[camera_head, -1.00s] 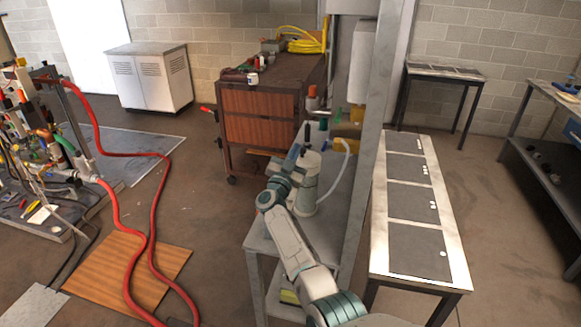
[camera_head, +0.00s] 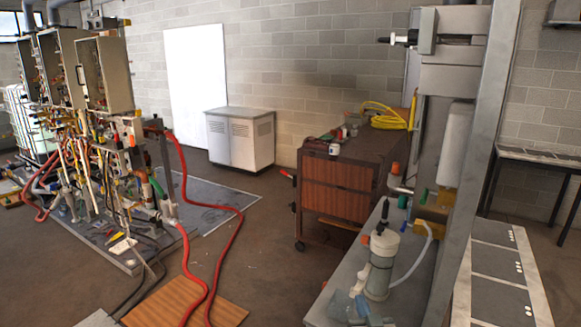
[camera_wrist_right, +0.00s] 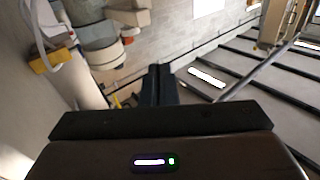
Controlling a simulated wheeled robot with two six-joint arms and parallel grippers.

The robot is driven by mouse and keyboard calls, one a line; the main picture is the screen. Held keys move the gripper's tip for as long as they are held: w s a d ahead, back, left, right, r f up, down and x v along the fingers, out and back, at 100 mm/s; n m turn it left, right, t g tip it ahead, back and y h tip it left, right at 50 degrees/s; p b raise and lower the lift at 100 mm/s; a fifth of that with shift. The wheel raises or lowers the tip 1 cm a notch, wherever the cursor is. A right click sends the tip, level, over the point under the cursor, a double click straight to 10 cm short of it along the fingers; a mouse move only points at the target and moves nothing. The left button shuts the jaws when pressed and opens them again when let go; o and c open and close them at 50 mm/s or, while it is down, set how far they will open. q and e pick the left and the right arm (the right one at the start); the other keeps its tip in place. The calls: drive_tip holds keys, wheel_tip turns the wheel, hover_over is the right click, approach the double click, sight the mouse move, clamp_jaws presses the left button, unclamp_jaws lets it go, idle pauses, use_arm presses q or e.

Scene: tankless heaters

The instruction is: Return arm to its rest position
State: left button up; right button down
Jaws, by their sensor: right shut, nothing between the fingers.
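My left gripper is in neither view.
The bench (camera_head: 338,277) and a tall metal post (camera_head: 474,165) stand close to my right arm. A brown wooden cabinet (camera_head: 340,190) is behind. Red hoses (camera_head: 232,235) run over the floor at left beside pipework. Open floor (camera_head: 270,240) lies between.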

drive_tip(key=s+d+f+n+g+y, duration=0.1)
drive_tip(key=s+f+g, duration=0.35)
drive_tip(key=s, duration=0.55)
drive_tip(key=s+d+f+n+g, duration=0.1)
drive_tip(key=s+f+g, duration=0.35)
drive_tip(key=s, duration=0.45)
drive_tip(key=s+d+m+g+h, duration=0.1)
drive_tip(key=s+d+g+h, duration=0.15)
drive_tip(key=s, duration=0.85)
drive_tip(key=s+d+g+h, duration=0.1)
drive_tip(key=s+d+g, duration=0.25)
drive_tip(key=s, duration=0.75)
wheel_tip(320, 180, down, 32)
drive_tip(key=d+g+b, duration=0.1)
drive_tip(key=d, duration=0.2)
drive_tip(key=s+f+g, duration=0.1)
drive_tip(key=s+f, duration=1.8)
drive_tip(key=shift+d+f+m+g+b, duration=0.2)
drive_tip(key=shift+d+m+g+b, duration=0.1)
drive_tip(key=shift+d+m+b, duration=0.1)
